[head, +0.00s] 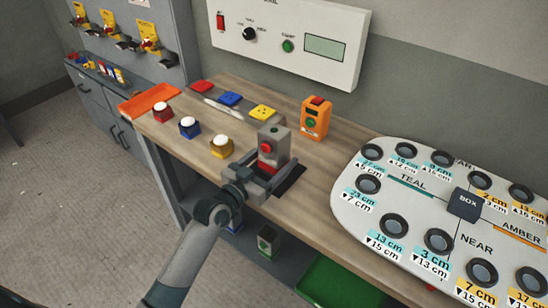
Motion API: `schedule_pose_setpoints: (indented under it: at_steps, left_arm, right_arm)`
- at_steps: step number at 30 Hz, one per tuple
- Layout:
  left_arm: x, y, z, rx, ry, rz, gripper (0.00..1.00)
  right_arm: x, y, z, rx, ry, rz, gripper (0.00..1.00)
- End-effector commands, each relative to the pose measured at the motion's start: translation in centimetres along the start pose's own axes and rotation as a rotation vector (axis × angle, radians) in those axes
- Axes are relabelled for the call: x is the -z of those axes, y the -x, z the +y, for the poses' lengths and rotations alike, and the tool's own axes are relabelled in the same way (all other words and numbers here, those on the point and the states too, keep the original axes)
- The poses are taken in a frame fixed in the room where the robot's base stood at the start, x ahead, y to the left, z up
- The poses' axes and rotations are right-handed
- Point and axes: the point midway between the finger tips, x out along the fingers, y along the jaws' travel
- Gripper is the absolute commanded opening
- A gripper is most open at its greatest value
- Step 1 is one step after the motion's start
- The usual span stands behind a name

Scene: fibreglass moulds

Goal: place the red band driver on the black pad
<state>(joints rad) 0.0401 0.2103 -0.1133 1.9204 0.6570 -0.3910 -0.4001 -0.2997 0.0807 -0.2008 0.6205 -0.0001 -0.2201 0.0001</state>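A grey box-shaped driver with a red round front (272,147) stands upright between the fingers of my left gripper (268,172), which look closed on its lower part. I take it to be the red band driver. My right gripper is not in view.
Red, blue and yellow blocks with white tops (188,127) stand left on the wooden bench (330,180). An orange device (316,118) stands behind the driver. A large white mould board (355,200) fills the right. An orange tray (148,100) lies at the left end.

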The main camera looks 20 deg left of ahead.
Motion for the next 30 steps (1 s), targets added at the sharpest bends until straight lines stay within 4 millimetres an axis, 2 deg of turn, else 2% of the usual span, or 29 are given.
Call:
schedule_pose_setpoints:
  at_steps: [8,11,20,23,30]
  left_arm:
    - [0.4,0.0,0.0,0.0,0.0,0.001,0.73]
    - [0.1,0.7,0.0,0.0,0.0,-0.001,0.73]
    - [-0.1,5.1,0.0,0.0,-0.003,-0.002,0.73]
    - [0.0,6.9,0.0,0.0,-0.003,-0.002,0.73]
    - [0.1,10.6,0.0,0.0,-0.001,-0.001,0.73]
  right_arm:
    - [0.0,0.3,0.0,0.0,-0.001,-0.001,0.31]
    - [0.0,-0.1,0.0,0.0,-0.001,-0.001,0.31]
    - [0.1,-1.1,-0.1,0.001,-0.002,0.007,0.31]
    - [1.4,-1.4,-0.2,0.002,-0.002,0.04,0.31]
    - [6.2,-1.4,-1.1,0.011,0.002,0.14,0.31]
